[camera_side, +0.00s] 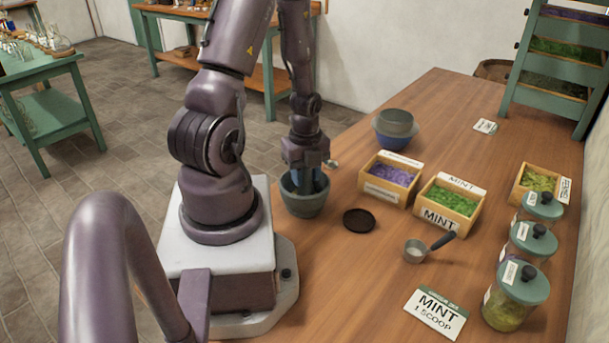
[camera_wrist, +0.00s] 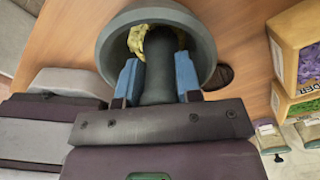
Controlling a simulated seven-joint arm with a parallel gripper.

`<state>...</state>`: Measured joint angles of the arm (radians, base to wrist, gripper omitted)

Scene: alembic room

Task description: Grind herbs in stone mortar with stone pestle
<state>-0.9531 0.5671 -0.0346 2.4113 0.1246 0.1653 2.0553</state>
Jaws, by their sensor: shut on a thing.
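The stone mortar (camera_side: 303,200) is a dark grey-green bowl on the wooden table, just right of my base in the side view. It also fills the upper middle of the wrist view (camera_wrist: 108,52). My gripper (camera_wrist: 158,82) points down over it, its blue fingers shut on the dark stone pestle (camera_wrist: 159,65). The pestle's lower end is inside the bowl. Yellowish herbs (camera_wrist: 137,40) show in the bowl around the pestle. In the side view the fingers reach into the mortar's mouth and hide most of the pestle.
A lavender box (camera_side: 390,180) and a mint box (camera_side: 449,206) stand right of the mortar. A dark round coaster (camera_side: 359,220), a scoop (camera_side: 416,251), stacked bowls (camera_side: 395,130), a mint card (camera_side: 436,313) and lidded jars (camera_side: 512,296) are further off. Bare table lies in front.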

